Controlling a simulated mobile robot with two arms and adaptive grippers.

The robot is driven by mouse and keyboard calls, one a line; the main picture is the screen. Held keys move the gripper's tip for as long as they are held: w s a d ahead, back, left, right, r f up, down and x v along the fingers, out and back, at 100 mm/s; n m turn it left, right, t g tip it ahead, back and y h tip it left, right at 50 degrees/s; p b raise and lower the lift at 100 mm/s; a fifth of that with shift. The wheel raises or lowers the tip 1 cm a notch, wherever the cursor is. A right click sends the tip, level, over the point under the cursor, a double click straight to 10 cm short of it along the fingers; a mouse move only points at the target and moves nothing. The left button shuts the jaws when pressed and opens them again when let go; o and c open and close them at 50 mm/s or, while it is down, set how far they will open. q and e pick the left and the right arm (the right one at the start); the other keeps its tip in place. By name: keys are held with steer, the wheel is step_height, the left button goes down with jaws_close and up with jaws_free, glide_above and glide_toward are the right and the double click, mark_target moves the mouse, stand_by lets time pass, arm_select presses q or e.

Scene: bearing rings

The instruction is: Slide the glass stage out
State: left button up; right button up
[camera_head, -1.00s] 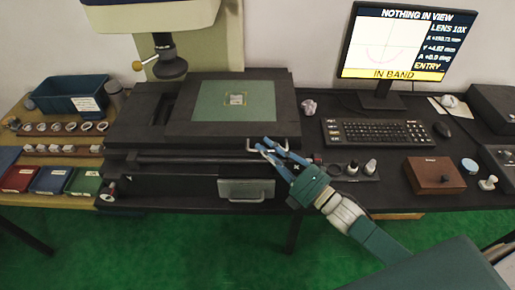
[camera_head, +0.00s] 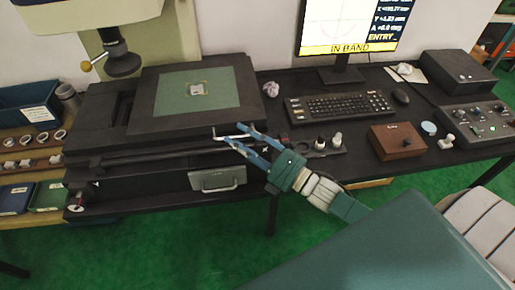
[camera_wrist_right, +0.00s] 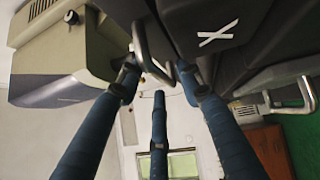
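The glass stage, a dark slab with a green-bordered plate (camera_head: 172,104), sits on the measuring machine with a small light part (camera_head: 197,88) at its middle. A metal bar handle (camera_head: 222,137) is at its front right edge, and it also shows in the right wrist view (camera_wrist_right: 152,58). My right gripper (camera_head: 233,135) is at this handle, its blue fingers spread apart. In the wrist view the handle lies between the fingertips (camera_wrist_right: 160,80), with gaps visible around it; contact is unclear. My left gripper is not in view.
A lower drawer with a light handle plate (camera_head: 218,178) is below the stage. The keyboard (camera_head: 340,105), monitor (camera_head: 348,30), small bottles (camera_head: 320,143) and a brown box (camera_head: 397,141) stand to the right. Rings and bins (camera_head: 30,105) are at left.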

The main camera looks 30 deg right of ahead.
steer(key=v, duration=1)
steer(key=shift+c, duration=0.4)
